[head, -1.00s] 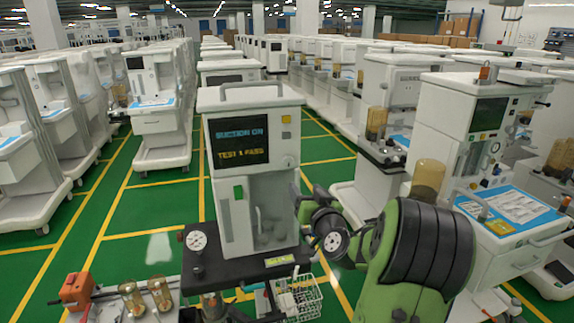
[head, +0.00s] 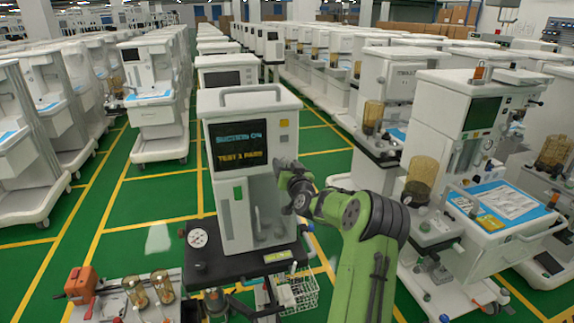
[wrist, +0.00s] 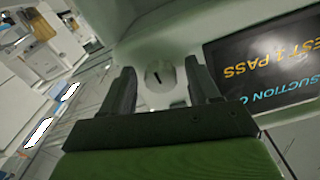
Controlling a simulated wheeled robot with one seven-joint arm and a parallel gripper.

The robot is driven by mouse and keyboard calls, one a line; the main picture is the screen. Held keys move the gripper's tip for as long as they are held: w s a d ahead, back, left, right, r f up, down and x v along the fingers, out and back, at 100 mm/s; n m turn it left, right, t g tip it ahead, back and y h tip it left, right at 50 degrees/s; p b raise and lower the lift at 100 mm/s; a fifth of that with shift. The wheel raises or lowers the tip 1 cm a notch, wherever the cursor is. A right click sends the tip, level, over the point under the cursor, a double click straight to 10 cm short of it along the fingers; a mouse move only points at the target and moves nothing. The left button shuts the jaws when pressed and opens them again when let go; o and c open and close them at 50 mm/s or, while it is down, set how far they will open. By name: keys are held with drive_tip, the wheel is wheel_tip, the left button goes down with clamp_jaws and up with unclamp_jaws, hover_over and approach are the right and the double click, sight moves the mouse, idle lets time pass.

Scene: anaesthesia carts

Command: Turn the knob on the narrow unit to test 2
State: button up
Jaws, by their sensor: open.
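The narrow unit (head: 252,100) is a white cart with a top handle, in the middle of the head view. Its dark screen (head: 238,143) reads "SUCTION ON" and "TEST 1 PASS"; the screen (wrist: 265,62) appears tilted and turned over in the wrist view. The knob (wrist: 158,74) is pale and round with a short dark mark, on the panel beside the screen. My gripper (wrist: 160,68) is open, its two dark fingers on either side of the knob in that view; contact cannot be told. In the head view my gripper (head: 286,168) covers the knob.
A dark shelf (head: 225,268) with a gauge (head: 197,238) juts out below the unit, with a wire basket (head: 298,292) at its right. A wider cart (head: 455,130) stands close on the right. Green floor (head: 150,205) is free to the left.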

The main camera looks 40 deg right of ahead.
drive_tip(key=c, duration=1)
drive_tip(key=shift+c, duration=0.2)
drive_tip(key=shift+f+m, duration=0.1)
drive_tip(key=shift+m, duration=0.2)
drive_tip(key=m+b, duration=0.2)
drive_tip(key=m, duration=0.3)
drive_tip(key=shift+a+m, duration=0.1)
drive_tip(key=shift+m, duration=0.2)
drive_tip(key=m, duration=0.5)
drive_tip(key=shift+m, duration=0.4)
drive_tip(key=o, duration=1)
drive_tip(key=shift+r, duration=0.2)
